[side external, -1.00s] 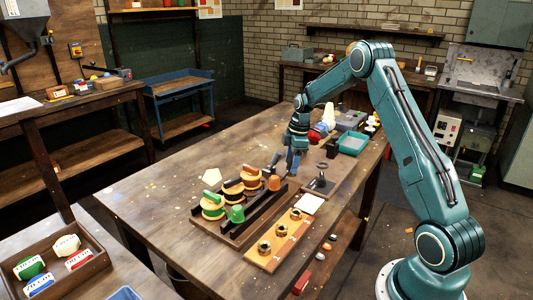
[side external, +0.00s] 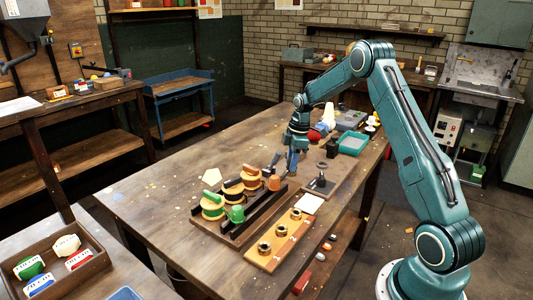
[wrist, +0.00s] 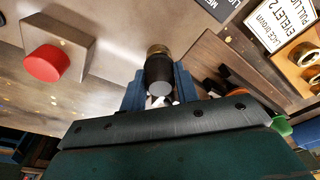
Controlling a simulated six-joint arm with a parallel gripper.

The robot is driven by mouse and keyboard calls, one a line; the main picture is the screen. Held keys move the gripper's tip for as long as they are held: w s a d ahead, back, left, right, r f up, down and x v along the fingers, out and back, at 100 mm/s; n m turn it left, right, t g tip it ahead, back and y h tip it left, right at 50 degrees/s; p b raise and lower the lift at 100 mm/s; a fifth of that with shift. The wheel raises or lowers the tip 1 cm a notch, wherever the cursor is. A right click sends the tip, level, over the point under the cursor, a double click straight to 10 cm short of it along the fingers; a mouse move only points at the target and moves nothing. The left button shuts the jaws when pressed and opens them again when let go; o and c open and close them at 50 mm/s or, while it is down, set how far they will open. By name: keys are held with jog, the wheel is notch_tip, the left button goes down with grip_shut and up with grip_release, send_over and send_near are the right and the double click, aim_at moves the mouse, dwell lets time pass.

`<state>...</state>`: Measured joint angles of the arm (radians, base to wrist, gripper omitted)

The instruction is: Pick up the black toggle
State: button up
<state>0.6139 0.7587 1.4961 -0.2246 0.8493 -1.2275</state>
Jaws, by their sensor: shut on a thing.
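The black toggle (wrist: 159,76) is a short dark cylinder with a brass-coloured end (wrist: 157,50) in the wrist view. My gripper (wrist: 158,90) has its blue fingers on both sides of the toggle, shut on it. In the side view my gripper (side external: 291,170) points down close over the far part of the table, behind the rack of spools. The toggle is too small to make out there, and I cannot tell whether it touches the surface below.
A rack holds green, orange and brown spools (side external: 233,188). A wooden board with brass eyelets (side external: 280,240) lies in front. A black stand (side external: 320,180) is to the right of my gripper. A red button (wrist: 46,63) shows at left. The table's left part (side external: 150,190) is mostly clear.

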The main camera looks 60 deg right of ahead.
notch_tip(320, 180, up, 20)
dwell(0.6)
jog(key=shift+f, duration=0.85)
dwell(0.6)
send_over(290, 158)
jog(key=shift+s+d+f, duration=0.15)
jog(key=shift+f, duration=3)
jog(key=shift+s+d+f, duration=0.1)
jog(key=shift+f, duration=3)
